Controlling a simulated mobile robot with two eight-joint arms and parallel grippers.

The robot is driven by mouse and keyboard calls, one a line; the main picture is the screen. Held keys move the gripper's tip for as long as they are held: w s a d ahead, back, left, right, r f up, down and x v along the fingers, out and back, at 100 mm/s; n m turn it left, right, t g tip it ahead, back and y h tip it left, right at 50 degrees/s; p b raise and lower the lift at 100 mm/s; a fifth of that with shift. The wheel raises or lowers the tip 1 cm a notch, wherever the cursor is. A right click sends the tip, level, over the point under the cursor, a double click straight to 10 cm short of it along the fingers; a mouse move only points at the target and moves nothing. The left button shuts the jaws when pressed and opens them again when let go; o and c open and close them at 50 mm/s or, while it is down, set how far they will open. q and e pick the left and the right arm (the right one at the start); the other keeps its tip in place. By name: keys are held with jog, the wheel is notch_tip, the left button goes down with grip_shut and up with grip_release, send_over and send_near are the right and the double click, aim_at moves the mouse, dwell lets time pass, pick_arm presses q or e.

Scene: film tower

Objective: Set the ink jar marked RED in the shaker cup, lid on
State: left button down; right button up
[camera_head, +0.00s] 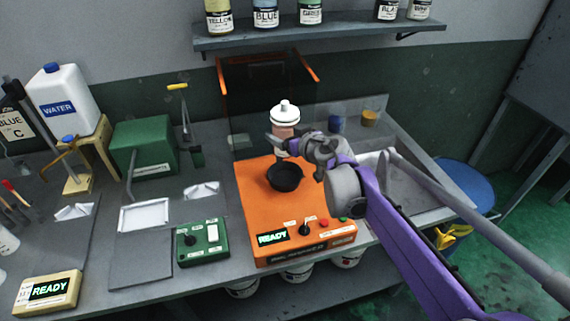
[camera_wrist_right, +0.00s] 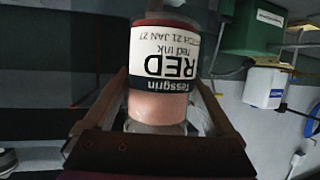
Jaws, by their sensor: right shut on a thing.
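The ink jar marked RED (camera_head: 284,131) is in my right gripper (camera_head: 281,146), with a white knobbed lid on its top. In the right wrist view the jar (camera_wrist_right: 160,106) stands between the two fingers, and its label reads RED upside down. The black shaker cup (camera_head: 285,178) sits on the orange machine (camera_head: 262,212) and looks open at the top. In the head view the jar shows just above and behind the cup's far rim, apart from it. The gripper hides part of the jar's lower end. My left gripper is not in view.
A clear orange-edged guard (camera_head: 262,85) stands raised behind the machine. Several ink jars stand on the wall shelf (camera_head: 330,36). A green control box (camera_head: 203,241) is left of the machine. A sink (camera_head: 400,180) lies to the right, partly behind my right arm.

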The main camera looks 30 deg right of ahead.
notch_tip(320, 180, down, 11)
jog(key=shift+f, duration=0.15)
jog(key=shift+f, duration=0.1)
dwell(0.3)
jog(key=shift+f+b, duration=0.1)
jog(key=shift+b, duration=0.25)
jog(key=o, duration=1.6)
jog(key=shift+c, duration=0.2)
